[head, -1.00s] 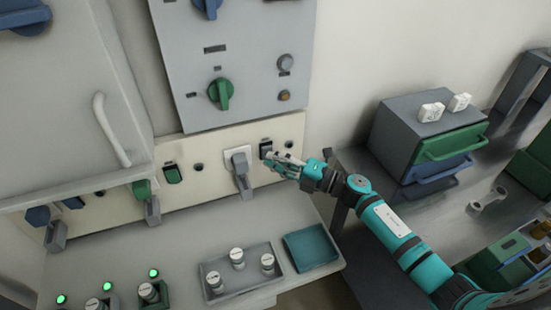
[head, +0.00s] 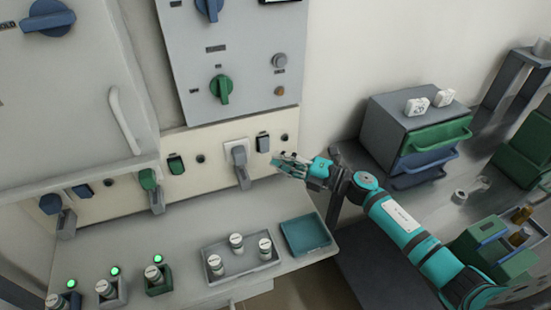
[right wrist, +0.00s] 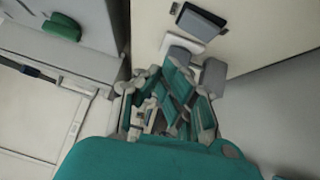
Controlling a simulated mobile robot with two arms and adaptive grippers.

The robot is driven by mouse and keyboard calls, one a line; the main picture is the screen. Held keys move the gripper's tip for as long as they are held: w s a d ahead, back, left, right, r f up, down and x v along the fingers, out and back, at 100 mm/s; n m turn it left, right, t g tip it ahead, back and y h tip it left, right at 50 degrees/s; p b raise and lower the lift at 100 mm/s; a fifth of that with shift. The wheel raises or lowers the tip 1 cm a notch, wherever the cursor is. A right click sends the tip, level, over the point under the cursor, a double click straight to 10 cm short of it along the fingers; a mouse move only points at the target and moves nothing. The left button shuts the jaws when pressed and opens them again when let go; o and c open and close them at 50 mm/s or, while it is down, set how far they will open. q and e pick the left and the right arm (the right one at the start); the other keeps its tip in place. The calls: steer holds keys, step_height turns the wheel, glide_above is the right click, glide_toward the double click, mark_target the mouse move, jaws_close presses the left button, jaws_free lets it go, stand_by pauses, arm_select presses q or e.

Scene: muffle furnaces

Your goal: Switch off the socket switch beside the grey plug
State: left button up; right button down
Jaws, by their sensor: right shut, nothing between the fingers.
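The grey plug (head: 241,170) sits in a white socket (head: 232,145) on the cream panel. The socket switch (head: 263,142) just right of it is a dark-framed rocker with a grey-blue face, not green like the switch (head: 176,164) farther left. My right gripper (head: 276,162) is shut and empty, just below and right of the grey-faced switch, with a small gap seen between them. In the right wrist view, the switch (right wrist: 201,22) and grey plug (right wrist: 213,76) lie beyond the gripper's fingers (right wrist: 180,58). My left gripper is not in view.
Below the panel is a bench with a grey tray (head: 213,277) of vials and a teal tray (head: 306,236). More plugs (head: 157,201) hang at the left. A control panel with knobs (head: 221,89) is above.

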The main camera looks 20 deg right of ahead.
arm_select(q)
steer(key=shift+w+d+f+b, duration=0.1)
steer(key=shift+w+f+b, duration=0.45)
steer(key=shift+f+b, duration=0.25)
arm_select(e)
steer(key=v, duration=0.8)
steer(key=shift+w+d+r, duration=0.3)
steer(key=shift+d, duration=0.05)
